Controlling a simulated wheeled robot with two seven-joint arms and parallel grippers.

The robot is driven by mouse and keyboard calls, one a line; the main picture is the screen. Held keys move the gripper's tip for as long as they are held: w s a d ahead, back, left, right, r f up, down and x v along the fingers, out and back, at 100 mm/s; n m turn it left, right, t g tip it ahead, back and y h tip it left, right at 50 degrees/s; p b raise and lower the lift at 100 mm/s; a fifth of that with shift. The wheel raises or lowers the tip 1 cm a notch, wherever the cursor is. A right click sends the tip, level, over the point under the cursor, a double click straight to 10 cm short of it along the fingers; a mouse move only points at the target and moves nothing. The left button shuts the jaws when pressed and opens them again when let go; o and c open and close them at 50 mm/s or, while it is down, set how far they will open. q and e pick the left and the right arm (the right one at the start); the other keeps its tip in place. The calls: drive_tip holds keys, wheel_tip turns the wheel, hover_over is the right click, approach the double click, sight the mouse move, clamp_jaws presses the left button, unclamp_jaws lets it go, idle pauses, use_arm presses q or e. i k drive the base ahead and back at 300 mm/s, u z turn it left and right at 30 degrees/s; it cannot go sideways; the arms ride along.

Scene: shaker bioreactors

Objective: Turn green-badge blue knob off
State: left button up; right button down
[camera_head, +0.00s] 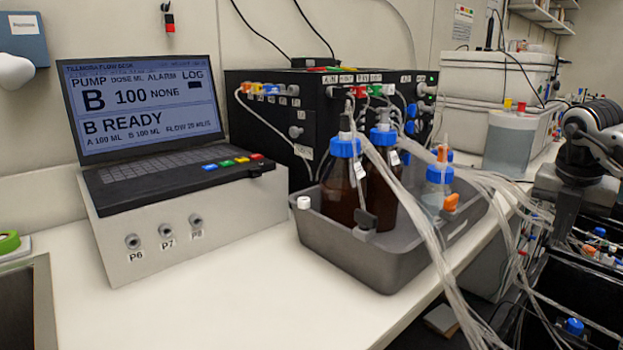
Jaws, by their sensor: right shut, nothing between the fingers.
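Several small blue knobs or fittings (410,127) show on the right side of the black pump unit (262,120). Another blue knob-like cap (574,326) shows low at the right, among the black boxes. I cannot tell which blue knob has a green badge, nor its setting. My right gripper (562,232) hangs fingers down at the right edge, above the dark boxes and tubing. It is shut and empty, and its tips are partly lost against the dark background. I cannot tell whether it touches anything. My left gripper is not in view.
A grey tray (335,262) on the white bench holds brown bottles with blue caps (344,148). Loose clear tubes (430,255) drape from the tray toward the boxes at lower right. A laptop (140,110) stands at left. The bench front is clear.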

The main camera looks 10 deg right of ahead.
sight(574, 326)
drive_tip(key=k, duration=1.35)
